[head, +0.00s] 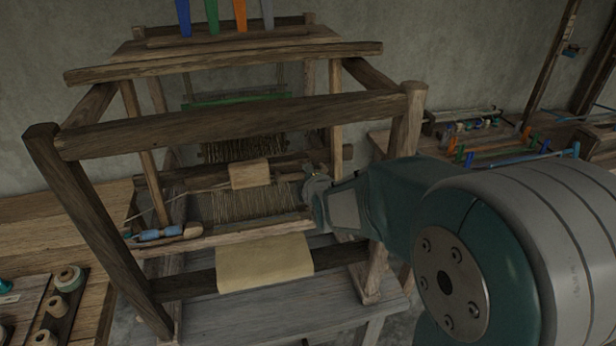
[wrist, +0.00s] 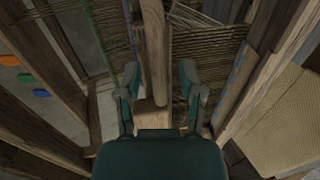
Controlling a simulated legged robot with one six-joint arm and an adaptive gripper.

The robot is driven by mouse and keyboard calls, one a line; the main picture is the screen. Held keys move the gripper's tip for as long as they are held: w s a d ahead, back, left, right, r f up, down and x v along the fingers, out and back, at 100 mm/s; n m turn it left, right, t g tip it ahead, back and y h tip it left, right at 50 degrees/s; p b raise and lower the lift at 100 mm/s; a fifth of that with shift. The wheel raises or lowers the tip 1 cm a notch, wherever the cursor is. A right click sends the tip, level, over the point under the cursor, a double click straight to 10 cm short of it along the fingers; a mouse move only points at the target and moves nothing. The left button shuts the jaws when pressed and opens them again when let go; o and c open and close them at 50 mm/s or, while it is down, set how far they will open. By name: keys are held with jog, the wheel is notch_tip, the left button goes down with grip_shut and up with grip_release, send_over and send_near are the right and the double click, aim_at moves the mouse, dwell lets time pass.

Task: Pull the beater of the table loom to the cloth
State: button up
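The table loom is a dark wooden frame (head: 250,120) in the head view. Its beater (head: 207,181) is a horizontal wooden bar with a pale block (head: 249,174) at its middle, behind the open warp threads (head: 245,205). The beige cloth (head: 265,262) hangs over the front, apart from the beater. My gripper (head: 318,195) reaches in from the right side of the loom, its fingers hard to make out there. In the wrist view my gripper (wrist: 160,72) is open, with the beater bar (wrist: 153,45) between its two fingers and gaps showing beside it. The cloth (wrist: 292,120) lies to the right.
A shuttle with blue yarn (head: 160,235) lies at the loom's left. The top front rail (head: 240,118) and right post (head: 408,125) stand close around my arm. Spools (head: 66,280) sit at the lower left. A bench (head: 500,140) with coloured tools stands at the right.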

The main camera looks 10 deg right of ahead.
jog(key=shift+a, duration=0.15)
jog(key=v, duration=1.1)
jog(key=shift+s, duration=0.4)
jog(key=shift+r, duration=0.15)
